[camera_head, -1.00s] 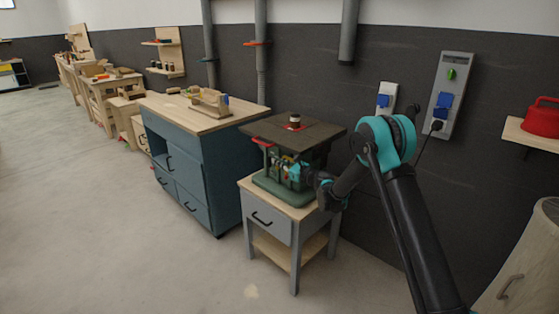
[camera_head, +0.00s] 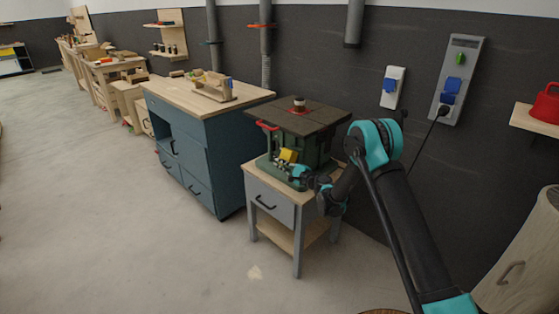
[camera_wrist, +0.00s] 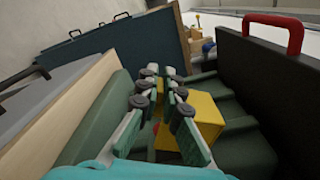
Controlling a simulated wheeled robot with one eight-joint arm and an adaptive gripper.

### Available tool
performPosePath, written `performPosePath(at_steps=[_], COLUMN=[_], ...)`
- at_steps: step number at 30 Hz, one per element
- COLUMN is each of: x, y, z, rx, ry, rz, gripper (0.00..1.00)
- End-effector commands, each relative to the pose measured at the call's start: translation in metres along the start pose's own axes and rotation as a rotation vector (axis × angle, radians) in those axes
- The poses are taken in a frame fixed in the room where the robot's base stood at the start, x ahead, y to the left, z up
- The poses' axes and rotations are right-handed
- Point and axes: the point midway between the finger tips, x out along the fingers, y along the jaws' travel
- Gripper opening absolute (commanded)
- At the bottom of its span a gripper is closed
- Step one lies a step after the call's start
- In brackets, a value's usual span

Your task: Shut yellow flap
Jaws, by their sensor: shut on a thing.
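The yellow flap (camera_head: 288,155) is on the front of a green machine with a dark flat top (camera_head: 302,118). In the wrist view the yellow flap (camera_wrist: 205,112) is a box-like yellow part partly hidden behind my right finger. My gripper (camera_head: 303,176) is at the front of the machine, low and close to the flap. In the wrist view my gripper (camera_wrist: 160,85) has its two fingers close together with yellow beside and between them; it is shut on the flap, though the contact itself is mostly hidden. A small red part shows between the fingers.
The machine stands on a small grey drawer stand (camera_head: 275,206). A blue workbench (camera_head: 190,135) is close on its left. A red handle (camera_wrist: 272,25) sticks out from the dark tabletop's edge. Wall sockets (camera_head: 392,88) are behind. Open floor lies at the left.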

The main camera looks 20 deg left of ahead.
Motion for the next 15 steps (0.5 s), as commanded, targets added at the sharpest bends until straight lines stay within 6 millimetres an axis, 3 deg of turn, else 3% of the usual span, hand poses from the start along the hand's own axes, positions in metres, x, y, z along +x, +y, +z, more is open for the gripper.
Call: performPosePath(at_steps=[15], x=[-0.001], y=[0.021], z=[-0.035], rx=[-0.389], ry=[0.000], rz=[0.000], gripper=[0.00])
